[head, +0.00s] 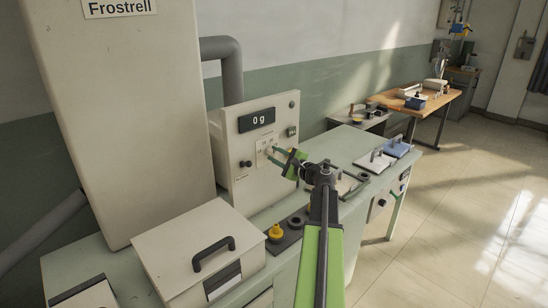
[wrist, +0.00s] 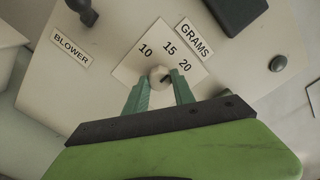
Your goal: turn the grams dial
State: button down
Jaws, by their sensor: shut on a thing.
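The grams dial is a small pale round knob (wrist: 158,75) on a white plate marked 10, 15 and 20, beside the GRAMS label (wrist: 194,38). My gripper (wrist: 160,88) is shut on the dial, with one green finger on each side. A dark mark on the knob lies on its side toward the 20. In the head view my gripper (head: 273,153) reaches the white dial plate (head: 262,159) on the front of the pale machine (head: 228,140), and the fingers largely hide the knob. The display (head: 257,119) above reads 0 g.
A dark blower knob (head: 246,164) sits left of the dial. A lidded box (head: 200,252) with a black handle and a yellow knob (head: 276,232) stand nearer on the bench. The floor at right is clear.

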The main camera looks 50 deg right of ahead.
jog(key=shift+w+r+n, duration=0.1)
jog(key=shift+n, duration=2)
jog(key=shift+d, duration=0.1)
jog(key=c, duration=1.1)
grip_release()
jog(key=shift+o, duration=0.2)
jog(key=s+a, duration=0.1)
jog(key=s, duration=1.6)
jog(key=shift+s+a, duration=0.2)
